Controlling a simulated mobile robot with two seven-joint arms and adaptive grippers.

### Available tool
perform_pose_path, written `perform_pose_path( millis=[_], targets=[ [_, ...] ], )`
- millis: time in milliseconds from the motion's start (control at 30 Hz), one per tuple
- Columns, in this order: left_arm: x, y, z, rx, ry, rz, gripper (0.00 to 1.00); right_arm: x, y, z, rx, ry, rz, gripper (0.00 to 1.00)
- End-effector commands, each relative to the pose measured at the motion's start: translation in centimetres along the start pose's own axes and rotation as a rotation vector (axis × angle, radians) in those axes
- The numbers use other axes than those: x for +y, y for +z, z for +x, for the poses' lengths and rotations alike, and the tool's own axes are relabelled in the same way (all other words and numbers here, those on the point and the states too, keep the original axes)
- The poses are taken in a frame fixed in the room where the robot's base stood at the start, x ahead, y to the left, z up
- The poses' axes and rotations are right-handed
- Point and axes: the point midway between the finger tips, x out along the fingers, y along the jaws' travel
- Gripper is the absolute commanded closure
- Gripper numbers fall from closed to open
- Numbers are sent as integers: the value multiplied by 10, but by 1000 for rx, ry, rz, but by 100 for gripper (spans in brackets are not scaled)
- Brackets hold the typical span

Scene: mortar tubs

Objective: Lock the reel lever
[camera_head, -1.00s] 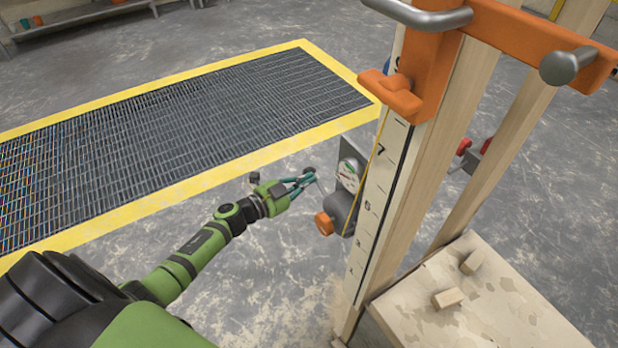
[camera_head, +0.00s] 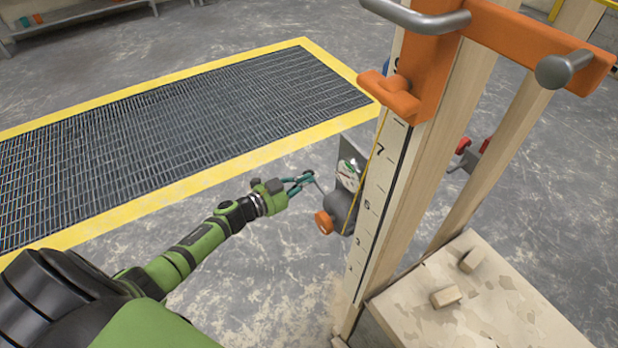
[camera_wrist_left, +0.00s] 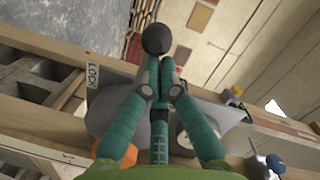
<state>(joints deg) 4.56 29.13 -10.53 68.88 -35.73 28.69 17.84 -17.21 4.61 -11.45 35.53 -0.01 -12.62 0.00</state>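The reel (camera_head: 343,205) is a grey drum with an orange knob (camera_head: 323,222), mounted on the side of the upright wooden post. Its lever (camera_wrist_left: 156,40) shows in the left wrist view as a dark ball knob just beyond my fingertips. My left gripper (camera_head: 309,178) is beside the reel in the head view. In the left wrist view its teal fingers (camera_wrist_left: 160,82) come together on the lever just below the ball and hide the stem. A white label reading LOCK (camera_wrist_left: 92,78) is left of the fingers. My right gripper is not in view.
The wooden post with a numbered scale (camera_head: 384,180) stands right of the reel. An orange bracket (camera_head: 432,75) with grey handles sits above. A wooden platform (camera_head: 490,315) with small blocks is at lower right. Open floor and a yellow-edged grating (camera_head: 180,125) lie left.

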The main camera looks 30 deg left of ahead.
Motion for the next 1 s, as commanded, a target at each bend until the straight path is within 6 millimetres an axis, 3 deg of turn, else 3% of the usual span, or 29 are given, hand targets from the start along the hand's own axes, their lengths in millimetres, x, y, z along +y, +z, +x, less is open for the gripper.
perform_pose_path(
  millis=[1000],
  targets=[
    [1,10,1,-5,15,-133,100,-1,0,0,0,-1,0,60]
  ],
)
